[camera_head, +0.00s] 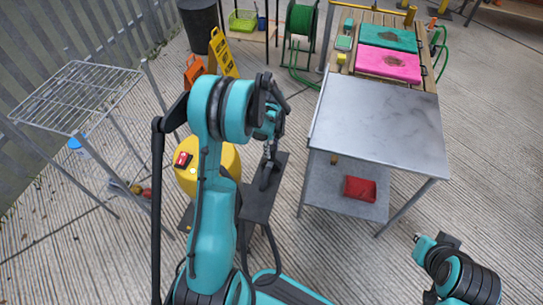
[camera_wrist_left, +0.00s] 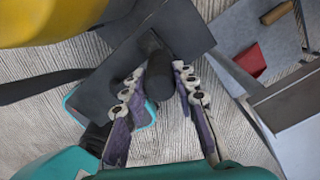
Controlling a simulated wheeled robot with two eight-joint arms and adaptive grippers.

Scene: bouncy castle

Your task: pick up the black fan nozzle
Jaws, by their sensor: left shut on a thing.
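The black fan nozzle (camera_wrist_left: 158,76) is a dark, rounded cylinder between the two fingers of my left gripper (camera_wrist_left: 160,98) in the left wrist view. The fingers lie on either side of it and are shut on it. In the head view my left gripper (camera_head: 270,158) points down over a small dark stand (camera_head: 262,204), and the nozzle (camera_head: 265,178) shows as a dark shape at the fingertips. Whether the nozzle still touches the stand's top I cannot tell. The stand's top also shows in the left wrist view (camera_wrist_left: 190,30).
A yellow blower (camera_head: 226,160) with a red switch stands left of the stand, partly behind my arm. A metal table (camera_head: 385,120) with a red item (camera_head: 360,189) on its lower shelf is to the right. A wire rack (camera_head: 75,95) stands left. Concrete floor is open in front of the table.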

